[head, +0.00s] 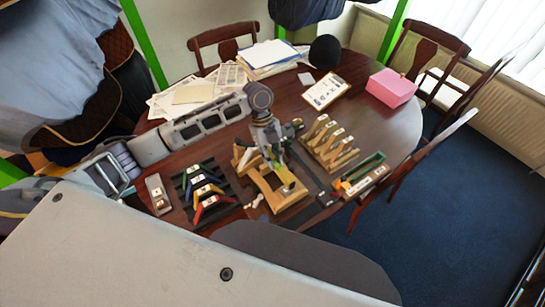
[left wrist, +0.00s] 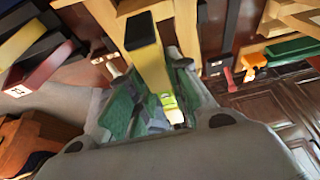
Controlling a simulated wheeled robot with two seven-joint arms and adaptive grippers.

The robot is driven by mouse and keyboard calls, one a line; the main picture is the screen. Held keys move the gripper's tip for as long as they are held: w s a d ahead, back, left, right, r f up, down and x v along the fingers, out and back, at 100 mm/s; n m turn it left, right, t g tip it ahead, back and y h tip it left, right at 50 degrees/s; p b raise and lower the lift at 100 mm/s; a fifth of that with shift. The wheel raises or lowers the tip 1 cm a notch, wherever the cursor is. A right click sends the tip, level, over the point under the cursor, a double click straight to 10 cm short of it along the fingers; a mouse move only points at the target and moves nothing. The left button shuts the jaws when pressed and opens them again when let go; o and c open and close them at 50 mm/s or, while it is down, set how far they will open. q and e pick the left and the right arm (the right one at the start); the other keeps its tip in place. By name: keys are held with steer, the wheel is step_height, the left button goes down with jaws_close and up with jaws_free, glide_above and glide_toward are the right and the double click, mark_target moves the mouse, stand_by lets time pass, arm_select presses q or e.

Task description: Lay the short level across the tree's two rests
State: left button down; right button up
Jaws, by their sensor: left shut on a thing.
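My left gripper (head: 278,160) is over the wooden tree (head: 287,199) near the table's front middle. It is shut on the short level, a yellow bar (left wrist: 150,62) with a black end cap. A bright green vial shows between the fingers in the left wrist view. In the head view a yellow-green part of the level (head: 287,178) shows below the fingers, over the tree's frame. The wooden tree also shows at the top of the left wrist view (left wrist: 104,14). The fingers hide part of the level, and I cannot tell whether it touches the rests. My right gripper is not in view.
A black rack with coloured angled pieces (head: 207,190) stands left of the tree. A rack of wooden pieces (head: 330,142) stands behind right, and a tray with a green-handled tool (head: 362,178) lies right. A pink box (head: 391,88), clipboard (head: 325,91) and papers (head: 268,55) lie farther back.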

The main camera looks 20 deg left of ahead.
arm_select(q)
steer(key=shift+f, duration=1.65)
stand_by(3.0)
steer(key=shift+p, duration=0.4)
stand_by(1.0)
stand_by(0.4)
steer(key=c, duration=0.9)
jaws_free()
steer(key=shift+o, duration=0.2)
